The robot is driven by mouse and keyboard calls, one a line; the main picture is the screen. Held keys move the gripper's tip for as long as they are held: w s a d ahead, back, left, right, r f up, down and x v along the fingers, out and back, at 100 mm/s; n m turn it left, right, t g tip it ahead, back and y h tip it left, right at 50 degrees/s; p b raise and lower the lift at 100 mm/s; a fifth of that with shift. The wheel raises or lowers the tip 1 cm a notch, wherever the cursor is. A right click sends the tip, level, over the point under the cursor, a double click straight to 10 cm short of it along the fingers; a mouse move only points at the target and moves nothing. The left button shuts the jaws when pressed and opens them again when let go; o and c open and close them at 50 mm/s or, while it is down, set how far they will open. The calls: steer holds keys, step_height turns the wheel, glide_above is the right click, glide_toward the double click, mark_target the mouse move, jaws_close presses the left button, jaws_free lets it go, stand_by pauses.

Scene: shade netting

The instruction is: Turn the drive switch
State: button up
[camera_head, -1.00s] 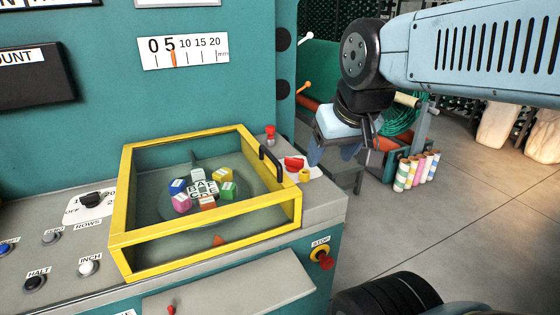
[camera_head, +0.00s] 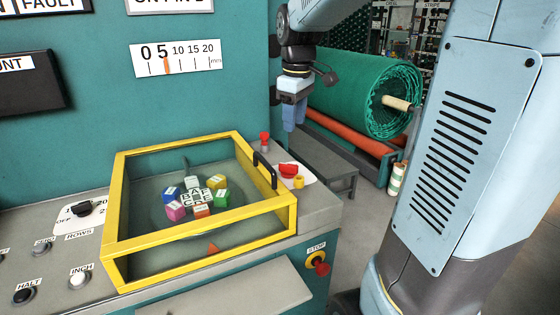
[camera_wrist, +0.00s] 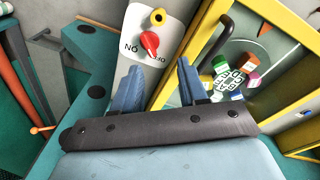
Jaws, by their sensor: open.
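The drive switch (camera_head: 288,170) is a red knob on a white plate, right of the yellow-framed guard on the machine top. In the wrist view the red knob (camera_wrist: 150,43) shows beyond my fingertips, with ON and OFF lettering on its plate (camera_wrist: 136,58) and a yellow round part (camera_wrist: 157,17) beside it. My gripper (camera_head: 294,122) hangs fingers down, above and apart from the switch, and slightly behind it. In the wrist view my gripper (camera_wrist: 158,68) is open and empty, with its two blue fingers spread on either side of the knob's line.
The yellow-framed guard (camera_head: 200,270) with a black handle (camera_head: 265,172) stands close left of the switch, over lettered coloured blocks. A small red-topped post (camera_head: 264,139) stands behind the switch. A red stop button (camera_head: 320,265) is on the front. A green netting roll (camera_head: 350,92) lies right.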

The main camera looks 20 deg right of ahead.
mark_target(288, 164)
steer(key=w+d+f+n+g, duration=0.1)
steer(key=w+f+n, duration=0.2)
steer(key=w, duration=0.3)
step_height(288, 164, down, 13)
steer(key=shift+w+f, duration=0.15)
stand_by(0.3)
jaws_close()
stand_by(0.4)
